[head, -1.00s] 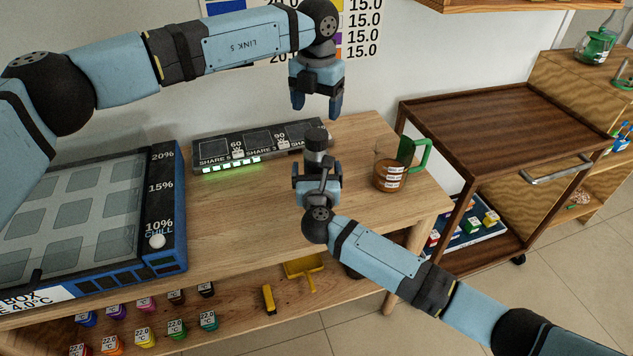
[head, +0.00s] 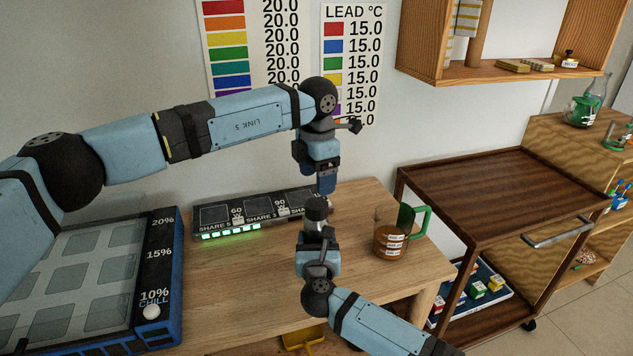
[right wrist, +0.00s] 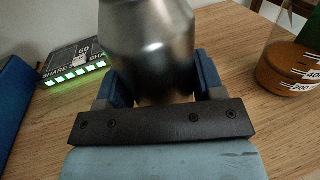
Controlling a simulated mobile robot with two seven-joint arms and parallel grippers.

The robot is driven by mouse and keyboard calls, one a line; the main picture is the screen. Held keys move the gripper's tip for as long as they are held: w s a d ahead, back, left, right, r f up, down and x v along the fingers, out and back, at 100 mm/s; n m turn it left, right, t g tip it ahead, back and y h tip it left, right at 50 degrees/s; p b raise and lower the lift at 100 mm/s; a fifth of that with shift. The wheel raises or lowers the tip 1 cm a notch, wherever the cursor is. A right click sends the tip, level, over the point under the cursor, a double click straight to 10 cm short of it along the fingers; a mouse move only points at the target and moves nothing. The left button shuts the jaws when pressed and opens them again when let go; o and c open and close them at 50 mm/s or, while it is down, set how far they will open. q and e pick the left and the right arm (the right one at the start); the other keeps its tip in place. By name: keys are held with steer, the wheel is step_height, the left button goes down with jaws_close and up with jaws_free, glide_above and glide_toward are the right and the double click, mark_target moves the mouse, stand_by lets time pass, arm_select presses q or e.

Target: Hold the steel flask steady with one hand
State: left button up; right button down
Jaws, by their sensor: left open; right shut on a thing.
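The steel flask (head: 317,208) stands upright on the wooden table, a dark metal cylinder in the head view. Its shiny grey body (right wrist: 150,45) fills the upper middle of the right wrist view; its top is cut off there. My right gripper (head: 317,236) is shut on the flask, with one blue finger on each side of its lower body, also seen in the right wrist view (right wrist: 162,82). My left gripper (head: 327,184) is open and empty, pointing down just above the flask's top. One of its fingers mostly covers the other in the head view.
A jug of brown liquid with a green handle (head: 391,238) stands right of the flask. A dark panel with green lights (head: 230,232) lies behind and left. A blue-framed chill box (head: 165,262) takes the left side. A brown cart (head: 490,190) stands right.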

mark_target(317, 203)
arm_select(q)
steer(key=m, duration=1)
steer(key=shift+m, duration=0.4)
steer(key=m, duration=0.8)
steer(key=shift+f+m, duration=0.4)
steer(key=shift+f, duration=0.2)
step_height(317, 203, down, 7)
steer(key=shift+r, duration=0.1)
